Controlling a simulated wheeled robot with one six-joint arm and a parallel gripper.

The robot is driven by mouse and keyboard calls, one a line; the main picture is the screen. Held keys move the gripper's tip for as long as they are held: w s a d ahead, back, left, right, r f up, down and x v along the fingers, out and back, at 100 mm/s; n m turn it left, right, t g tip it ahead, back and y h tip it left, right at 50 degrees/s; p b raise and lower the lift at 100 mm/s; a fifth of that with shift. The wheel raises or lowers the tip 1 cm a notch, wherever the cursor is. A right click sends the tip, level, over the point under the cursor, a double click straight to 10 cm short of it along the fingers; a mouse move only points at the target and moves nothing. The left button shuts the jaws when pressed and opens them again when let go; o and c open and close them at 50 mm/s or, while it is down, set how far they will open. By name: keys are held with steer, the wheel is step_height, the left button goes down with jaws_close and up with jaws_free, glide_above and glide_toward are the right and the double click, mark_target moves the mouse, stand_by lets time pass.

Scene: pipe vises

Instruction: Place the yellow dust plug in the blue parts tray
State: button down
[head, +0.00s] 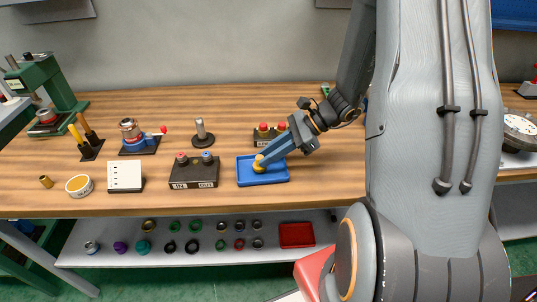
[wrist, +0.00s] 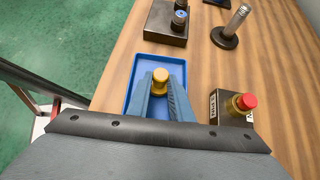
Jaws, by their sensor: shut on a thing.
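The yellow dust plug (wrist: 160,78) is a small yellow cylinder with a round top. My gripper (wrist: 160,86) is shut on it, with a blue-grey finger on either side. In the head view the plug (head: 258,164) shows at the fingertips of my gripper (head: 262,161). The blue parts tray (head: 275,180) is shallow and rectangular, near the bench's front edge. It also shows in the wrist view (wrist: 136,71). The plug is over or inside the tray; I cannot tell whether it touches the floor. Nothing else shows in the tray.
The IN/OUT block (head: 194,177) stands just left of the tray. A block with red-topped fittings (head: 268,139) stands behind it. A metal post (head: 202,132) is farther back. Bare wood shows right of the tray.

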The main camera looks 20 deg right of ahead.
steer(key=shift+f, duration=0.25)
steer(key=shift+f, duration=0.1)
steer(key=c, duration=1.6)
jaws_free()
steer(key=shift+r, duration=0.25)
steer(key=b+v, duration=0.3)
steer(key=v, duration=0.9)
steer(key=s+a+n+h, duration=0.2)
steer(key=a+n+h, duration=0.1)
steer(key=n, duration=0.4)
steer(key=s+a+f+n+g+h, duration=0.1)
steer(key=s+a+n+h, duration=0.2)
steer(key=n, duration=0.4)
steer(key=s+a+f+n+h, duration=0.1)
steer(key=s+a+n+h, duration=0.1)
steer(key=a+n+h, duration=0.2)
steer(key=shift+s+a+n, duration=0.15)
steer(key=shift+a+n, duration=0.55)
steer(key=shift+n, duration=0.7)
